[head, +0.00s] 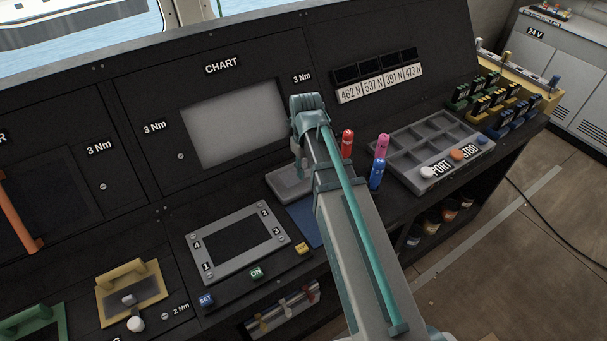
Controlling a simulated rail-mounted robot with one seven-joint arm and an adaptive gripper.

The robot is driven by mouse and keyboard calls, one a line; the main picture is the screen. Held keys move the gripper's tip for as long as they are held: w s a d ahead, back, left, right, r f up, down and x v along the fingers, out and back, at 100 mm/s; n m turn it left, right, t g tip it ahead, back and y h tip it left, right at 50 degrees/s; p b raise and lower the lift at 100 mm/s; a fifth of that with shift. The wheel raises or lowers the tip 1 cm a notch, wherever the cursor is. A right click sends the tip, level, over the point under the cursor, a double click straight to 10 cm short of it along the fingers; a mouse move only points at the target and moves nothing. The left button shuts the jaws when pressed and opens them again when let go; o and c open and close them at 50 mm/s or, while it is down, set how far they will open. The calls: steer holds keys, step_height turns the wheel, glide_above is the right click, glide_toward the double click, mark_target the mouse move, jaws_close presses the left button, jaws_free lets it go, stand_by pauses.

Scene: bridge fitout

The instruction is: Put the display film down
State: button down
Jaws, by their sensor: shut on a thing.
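My gripper (298,170) shows only in small part, below the wrist and left of my forearm, in front of the chart console. It points down over a small grey tray-like block (283,184) on the desk. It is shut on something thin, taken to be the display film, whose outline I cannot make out. The chart screen (235,125) is a pale grey panel in a dark frame, to the left of my gripper. A flat dark blue mat (303,222) lies on the desk below the block, partly hidden by my arm.
A grey frame numbered at its corners (206,264) lies left of the mat. Red (347,143), pink (382,145) and blue (376,175) cylinders stand right of my arm. Beyond them is a grey compartment tray (404,181). A yellow-handled plate (131,291) sits lower left.

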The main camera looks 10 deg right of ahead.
mark_target(303, 183)
steer(key=shift+w+f, duration=1.1)
steer(key=shift+f, duration=0.2)
steer(key=shift+f+p, duration=0.8)
steer(key=shift+f, duration=0.75)
steer(key=shift+f, duration=0.1)
steer(key=shift+f, duration=0.1)
steer(key=c, duration=0.9)
jaws_free()
steer(key=shift+c, duration=0.2)
step_height(303, 183, up, 12)
steer(key=shift+r+b, duration=0.2)
steer(key=shift+b, duration=1.05)
